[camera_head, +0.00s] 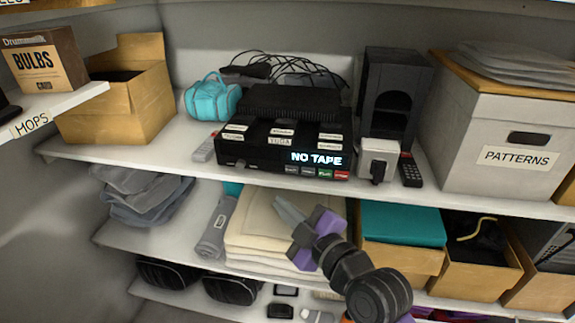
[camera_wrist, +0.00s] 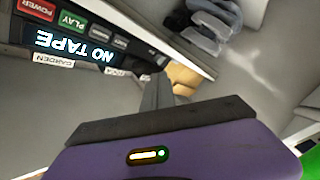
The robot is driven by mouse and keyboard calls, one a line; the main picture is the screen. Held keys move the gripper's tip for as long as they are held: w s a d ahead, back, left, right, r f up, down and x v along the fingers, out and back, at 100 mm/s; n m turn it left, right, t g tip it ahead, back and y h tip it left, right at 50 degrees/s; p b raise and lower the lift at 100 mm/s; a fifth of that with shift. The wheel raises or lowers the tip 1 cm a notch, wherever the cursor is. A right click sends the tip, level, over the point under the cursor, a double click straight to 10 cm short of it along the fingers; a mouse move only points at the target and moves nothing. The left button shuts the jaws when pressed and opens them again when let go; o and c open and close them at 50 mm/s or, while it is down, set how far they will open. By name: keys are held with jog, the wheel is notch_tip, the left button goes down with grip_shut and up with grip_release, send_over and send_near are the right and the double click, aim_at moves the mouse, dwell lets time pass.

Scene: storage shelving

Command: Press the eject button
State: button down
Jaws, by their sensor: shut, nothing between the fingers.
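The black tape player (camera_head: 285,135) sits on the upper shelf, its display lit with "NO TAPE". Under the display is a row of buttons: dark ones (camera_head: 292,170) at left, then a green one (camera_head: 325,173) and a red one (camera_head: 341,175). In the wrist view the player's front (camera_wrist: 75,45) appears rotated, with PLAY and POWER readable; the darker buttons (camera_wrist: 110,38) are too small to read, so I cannot tell which is eject. My gripper (camera_head: 283,207) is shut and empty, below and in front of the player, apart from it. Its fingers also show in the wrist view (camera_wrist: 158,85).
A white plug adapter (camera_head: 378,160) and a remote (camera_head: 410,170) stand right of the player; another remote (camera_head: 204,149) lies left. Folded cream cloths (camera_head: 255,225) lie behind my gripper on the lower shelf. The upper shelf edge (camera_head: 240,178) runs just above my fingertips.

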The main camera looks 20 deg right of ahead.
aim_at(292, 169)
jog(key=shift+w, duration=0.1)
dwell(0.4)
jog(key=w+d, duration=0.1)
jog(key=w+d+b, duration=0.1)
jog(key=w, duration=0.1)
jog(key=w+d+b, duration=0.1)
jog(key=w, duration=0.1)
jog(key=shift+w+d+f, duration=0.15)
jog(key=shift+w+d, duration=0.1)
jog(key=shift+d, duration=0.15)
jog(key=shift+w+d+b, duration=0.4)
jog(key=shift+w+d, duration=0.15)
jog(key=shift+w, duration=0.25)
jog(key=shift+w, duration=0.1)
dwell(1.2)
jog(key=shift+w+d+b, duration=0.2)
jog(key=shift+w+b, duration=0.1)
jog(key=shift+b, duration=0.1)
jog(key=shift+w+d, duration=0.25)
jog(key=shift+w, duration=0.05)
dwell(0.6)
jog(key=shift+s, duration=0.1)
jog(key=shift+s+a, duration=0.45)
jog(key=shift+s, duration=0.15)
